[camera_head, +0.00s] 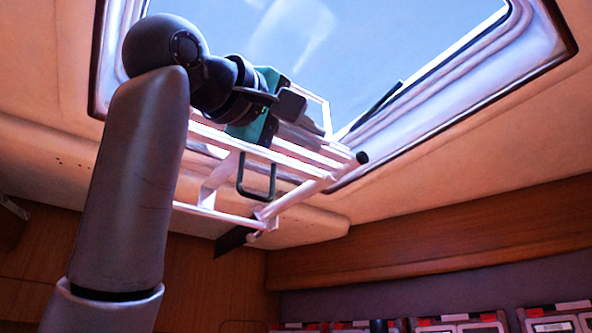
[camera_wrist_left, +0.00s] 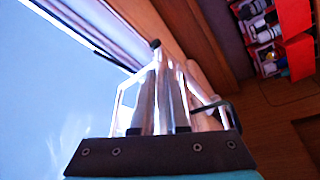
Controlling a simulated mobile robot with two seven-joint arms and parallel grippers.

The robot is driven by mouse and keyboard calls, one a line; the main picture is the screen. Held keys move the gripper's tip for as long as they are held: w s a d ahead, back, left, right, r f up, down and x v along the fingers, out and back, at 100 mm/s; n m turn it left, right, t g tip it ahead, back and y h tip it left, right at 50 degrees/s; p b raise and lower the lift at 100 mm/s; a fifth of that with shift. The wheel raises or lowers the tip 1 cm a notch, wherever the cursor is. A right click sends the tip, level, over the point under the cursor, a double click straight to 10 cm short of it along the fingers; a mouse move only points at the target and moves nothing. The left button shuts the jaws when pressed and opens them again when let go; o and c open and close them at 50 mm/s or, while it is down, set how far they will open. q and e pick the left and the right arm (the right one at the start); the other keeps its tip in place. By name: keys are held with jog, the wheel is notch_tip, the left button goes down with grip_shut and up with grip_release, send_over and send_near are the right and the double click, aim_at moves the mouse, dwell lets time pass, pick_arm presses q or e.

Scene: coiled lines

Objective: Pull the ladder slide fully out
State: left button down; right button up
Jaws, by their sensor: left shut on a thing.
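The ladder slide (camera_head: 300,196) is a pale metal frame with rails and rungs, hanging under the bright roof hatch in the head view. A black cap sits on its right end. My left gripper (camera_head: 322,130) reaches up to the ladder from the left and is shut on it, near the hatch opening. The arm and gripper hide part of the ladder's left side. In the left wrist view the fingers (camera_wrist_left: 164,75) point forward close together, with the white ladder frame (camera_wrist_left: 212,103) around them. The exact contact is hard to make out. My right gripper is not in view.
The hatch frame (camera_head: 455,85) surrounds the opening, with sky beyond. A wooden beam (camera_head: 430,235) runs along the wall at right. Red-edged bins (camera_head: 460,322) stand low at right. The space between ladder and right wall looks clear.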

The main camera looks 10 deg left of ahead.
pick_arm(q)
jog(key=shift+s+d+f, duration=0.1)
jog(key=shift+s+d, duration=0.25)
jog(key=shift+d, duration=0.2)
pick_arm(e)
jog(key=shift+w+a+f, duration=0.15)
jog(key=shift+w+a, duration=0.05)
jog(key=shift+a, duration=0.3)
pick_arm(q)
jog(key=c, duration=1.2)
grip_release()
jog(key=shift+d, duration=0.1)
jog(key=shift+o, duration=1.4)
jog(key=shift+s, duration=0.1)
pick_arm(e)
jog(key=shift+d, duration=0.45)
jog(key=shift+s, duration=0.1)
